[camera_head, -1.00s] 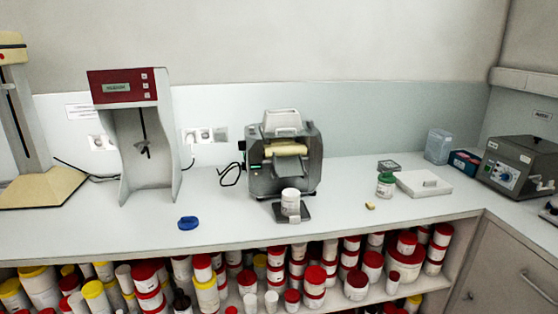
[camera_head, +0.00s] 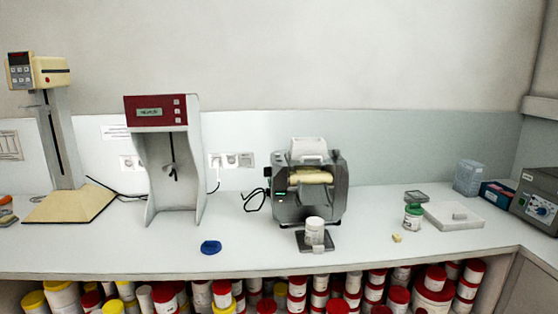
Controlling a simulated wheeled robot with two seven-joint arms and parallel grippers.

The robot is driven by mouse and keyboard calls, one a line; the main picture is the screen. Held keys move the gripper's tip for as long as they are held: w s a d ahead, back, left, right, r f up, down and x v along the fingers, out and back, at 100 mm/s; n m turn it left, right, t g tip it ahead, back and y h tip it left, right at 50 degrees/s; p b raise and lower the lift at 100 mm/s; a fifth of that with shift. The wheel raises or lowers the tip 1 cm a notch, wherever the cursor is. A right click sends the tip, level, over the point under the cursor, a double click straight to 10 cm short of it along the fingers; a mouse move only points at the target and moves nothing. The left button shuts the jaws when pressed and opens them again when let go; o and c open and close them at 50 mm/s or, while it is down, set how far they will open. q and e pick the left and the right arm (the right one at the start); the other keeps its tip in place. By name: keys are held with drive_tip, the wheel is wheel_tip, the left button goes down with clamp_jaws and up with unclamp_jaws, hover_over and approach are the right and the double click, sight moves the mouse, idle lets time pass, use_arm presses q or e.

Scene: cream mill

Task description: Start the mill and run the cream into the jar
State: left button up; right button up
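The mill (camera_head: 310,183) is a grey machine on the middle of the counter, with cream-coloured rollers (camera_head: 310,177) across its front and a white hopper on top. A small green light shows on its left front. A white jar (camera_head: 315,231) stands upright and open-looking on a dark plate (camera_head: 304,244) in front of the mill; its contents cannot be made out. A blue lid-like piece (camera_head: 211,247) lies on the counter to the left of the mill. Neither of my grippers is in view.
A red-topped mixer (camera_head: 156,112) and a tall stand (camera_head: 68,207) are at the left. A green-labelled jar (camera_head: 413,217), a white tray (camera_head: 438,222) and a grey control unit (camera_head: 540,203) are at the right. Shelves of red- and yellow-lidded tubs lie below. The front counter is mostly clear.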

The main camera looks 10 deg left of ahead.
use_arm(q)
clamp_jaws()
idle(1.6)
